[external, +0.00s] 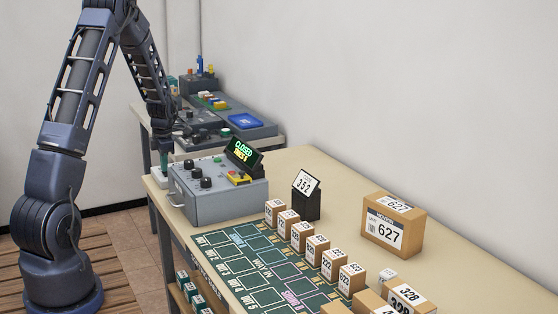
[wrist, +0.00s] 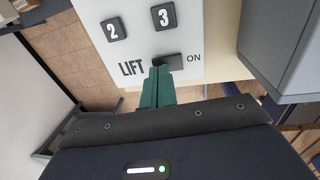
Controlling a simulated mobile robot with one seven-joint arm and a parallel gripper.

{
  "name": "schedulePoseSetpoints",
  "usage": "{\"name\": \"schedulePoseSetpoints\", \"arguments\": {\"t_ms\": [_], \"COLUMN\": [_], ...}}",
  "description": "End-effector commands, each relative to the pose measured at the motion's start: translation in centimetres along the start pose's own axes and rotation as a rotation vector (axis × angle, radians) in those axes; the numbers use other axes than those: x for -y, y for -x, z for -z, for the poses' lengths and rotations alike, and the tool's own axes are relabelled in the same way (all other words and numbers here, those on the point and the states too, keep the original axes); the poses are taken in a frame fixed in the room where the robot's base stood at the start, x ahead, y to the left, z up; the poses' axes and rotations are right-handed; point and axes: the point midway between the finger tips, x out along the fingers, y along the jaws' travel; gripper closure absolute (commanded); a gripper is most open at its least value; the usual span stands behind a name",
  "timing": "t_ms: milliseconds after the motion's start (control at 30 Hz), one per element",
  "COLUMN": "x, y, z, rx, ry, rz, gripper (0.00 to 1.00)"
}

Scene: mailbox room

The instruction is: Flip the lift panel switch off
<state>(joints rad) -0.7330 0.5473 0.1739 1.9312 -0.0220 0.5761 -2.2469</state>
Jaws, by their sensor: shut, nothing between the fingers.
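In the external view my gripper (external: 163,160) points down at the table's far left corner, beside the grey control box.
The grey control box (external: 222,200) with knobs and a lit CLOSED sign (external: 244,151) stands close to the right of my gripper. Numbered parcels (external: 394,228) and a green mat (external: 262,262) fill the nearer table. A second bench (external: 250,133) with equipment stands behind.

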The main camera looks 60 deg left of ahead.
Motion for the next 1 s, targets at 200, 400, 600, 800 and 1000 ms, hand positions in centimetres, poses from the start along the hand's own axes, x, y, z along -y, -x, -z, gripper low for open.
{"name": "schedulePoseSetpoints", "arguments": {"t_ms": [200, 400, 600, 800, 1000], "x": [0.02, 0.0, -0.26, -0.05, 0.34], "y": [-0.29, -0.3, -1.06, -1.1, -1.15], "z": [-0.04, -0.03, 0.03, 0.06, 0.14], "rx": [0.001, 0.0, -0.003, -0.005, -0.007], "ry": [-0.001, 0.0, 0.003, 0.0, -0.001], "rz": [0.0, 0.001, 0.068, 0.07, 0.072], "gripper": [1.0, 1.0, 1.0, 1.0, 1.0]}}
